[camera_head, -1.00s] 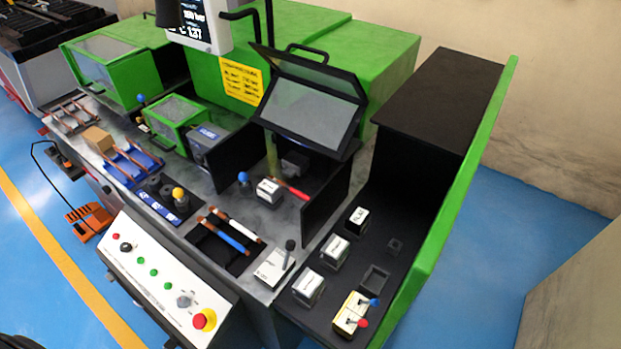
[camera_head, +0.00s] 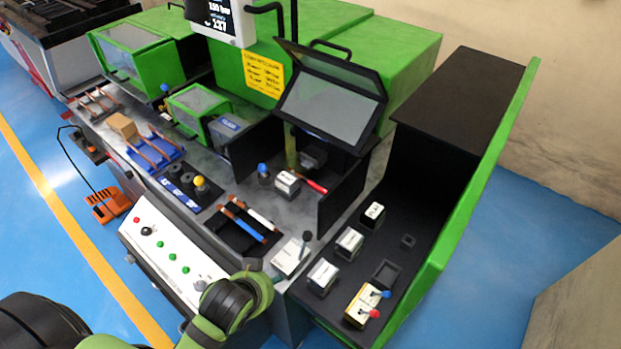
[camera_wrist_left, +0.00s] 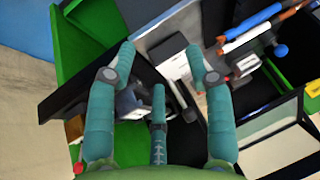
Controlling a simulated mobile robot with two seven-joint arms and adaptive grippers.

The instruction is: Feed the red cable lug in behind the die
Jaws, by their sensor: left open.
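A red elongated piece (camera_head: 314,185), which looks like the red cable lug, lies in the bending bay right beside a white-topped block (camera_head: 287,182), likely the die. I cannot tell whether they touch. The block also shows in the left wrist view (camera_wrist_left: 247,64), with a small red spot (camera_wrist_left: 223,79) near it. My left gripper (camera_wrist_left: 160,60) has its teal fingers spread, with nothing held between them. It is over the black shelf and worktop edge, apart from the block. In the head view only my left arm's links show, low in the picture. My right gripper is not in view.
A blue knob (camera_head: 264,170) stands left of the die. A black tray (camera_head: 228,232) holds coloured rods. Several similar blocks (camera_head: 348,241) and a yellow box with levers (camera_head: 362,305) stand on the right shelf. The raised clear guard (camera_head: 327,100) and black side walls (camera_head: 342,195) enclose the bay.

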